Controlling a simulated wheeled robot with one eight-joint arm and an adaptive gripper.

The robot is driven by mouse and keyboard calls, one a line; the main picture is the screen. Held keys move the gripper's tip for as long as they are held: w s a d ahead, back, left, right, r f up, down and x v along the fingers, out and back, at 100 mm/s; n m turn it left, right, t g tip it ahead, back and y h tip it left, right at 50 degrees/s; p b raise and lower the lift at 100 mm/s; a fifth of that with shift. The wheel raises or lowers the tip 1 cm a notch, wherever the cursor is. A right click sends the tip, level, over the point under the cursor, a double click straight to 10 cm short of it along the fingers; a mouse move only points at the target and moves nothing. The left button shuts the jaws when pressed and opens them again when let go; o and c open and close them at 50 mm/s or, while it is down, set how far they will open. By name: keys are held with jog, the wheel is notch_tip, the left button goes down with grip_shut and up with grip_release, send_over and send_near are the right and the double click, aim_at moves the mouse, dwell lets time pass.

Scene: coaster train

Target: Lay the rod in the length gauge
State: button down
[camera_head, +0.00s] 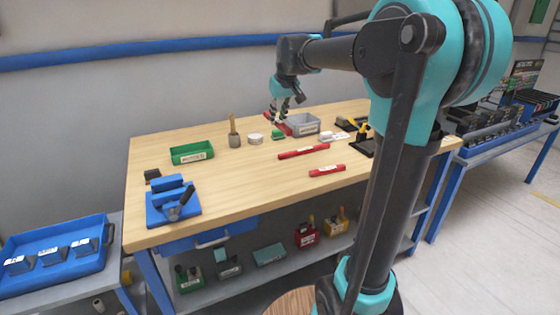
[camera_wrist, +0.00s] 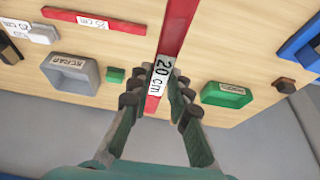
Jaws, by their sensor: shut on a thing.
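My gripper (camera_head: 281,114) is shut on a red rod (camera_wrist: 177,42) above the far side of the workbench. The rod lies between the fingers in the wrist view and runs up out of the top of that picture. It has a white label reading 20 cm. In the head view the held rod (camera_head: 271,115) shows partly, beside the fingers. Two other red bars with white labels lie on the bench, a longer one (camera_head: 303,152) and a shorter one (camera_head: 327,170). I cannot tell for sure which thing is the length gauge.
A grey labelled bin (camera_head: 304,131) stands near my gripper, with a small green block (camera_head: 277,135) left of it. A green tray (camera_head: 192,153), a brush (camera_head: 234,134) and a blue fixture (camera_head: 172,204) stand further left. The bench's front middle is clear.

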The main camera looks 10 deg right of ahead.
aim_at(276, 169)
notch_tip(276, 169, down, 18)
jog(key=shift+f, duration=0.1)
dwell(0.4)
jog(key=c, duration=1.4)
grip_release()
